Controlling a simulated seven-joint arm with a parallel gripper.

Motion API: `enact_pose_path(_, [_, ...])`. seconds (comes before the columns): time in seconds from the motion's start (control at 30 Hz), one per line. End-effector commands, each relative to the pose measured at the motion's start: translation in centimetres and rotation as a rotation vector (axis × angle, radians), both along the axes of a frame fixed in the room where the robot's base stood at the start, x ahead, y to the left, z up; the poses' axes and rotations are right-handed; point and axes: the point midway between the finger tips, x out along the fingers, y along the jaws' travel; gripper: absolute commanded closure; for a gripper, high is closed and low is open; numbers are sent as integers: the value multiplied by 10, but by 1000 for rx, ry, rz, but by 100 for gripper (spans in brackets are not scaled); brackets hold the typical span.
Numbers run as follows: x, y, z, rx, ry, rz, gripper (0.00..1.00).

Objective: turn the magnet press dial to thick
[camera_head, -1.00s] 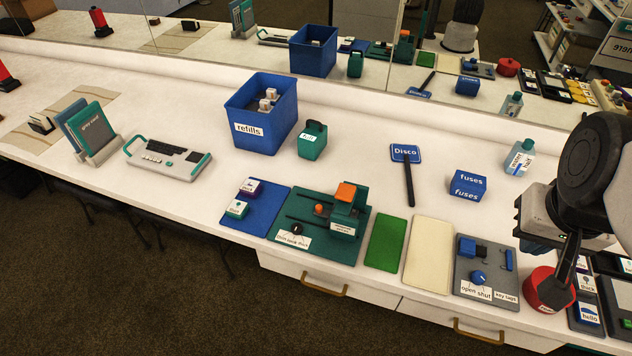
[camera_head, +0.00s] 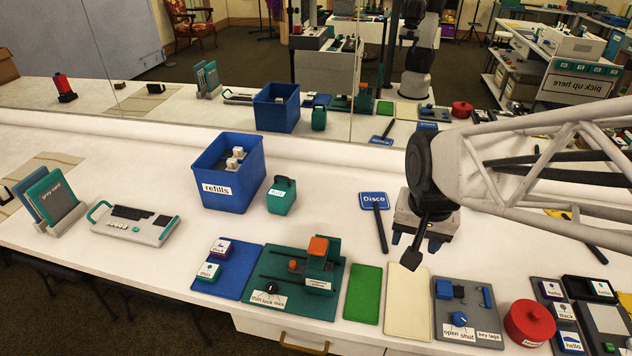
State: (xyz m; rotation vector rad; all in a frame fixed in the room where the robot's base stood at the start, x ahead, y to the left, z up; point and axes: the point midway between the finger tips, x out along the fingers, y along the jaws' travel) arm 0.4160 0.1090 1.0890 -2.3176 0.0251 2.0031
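The magnet press is a dark green board (camera_head: 262,268) with a green block (camera_head: 318,270) and an orange top (camera_head: 318,246), left of centre on the counter. Its small black dial (camera_head: 271,287) sits at the board's front left, by a white label with small lettering. The dial's pointing direction is too small to tell. My gripper (camera_head: 415,243) hangs to the right of the press, above the back of the cream mat.
A green mat (camera_head: 363,293) and a cream mat (camera_head: 408,305) lie right of the press. A grey board (camera_head: 468,310) with a blue knob and a red round pot (camera_head: 529,322) stand further right.

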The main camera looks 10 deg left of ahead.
Motion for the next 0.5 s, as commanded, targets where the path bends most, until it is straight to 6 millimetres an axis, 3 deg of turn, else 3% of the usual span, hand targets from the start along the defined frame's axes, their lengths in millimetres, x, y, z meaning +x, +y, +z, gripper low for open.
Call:
enact_pose_path(0.2, [24,54,-29,7,34,-10,43])
enact_pose_path(0.5, [41,133,-74,8,76,-34,43])
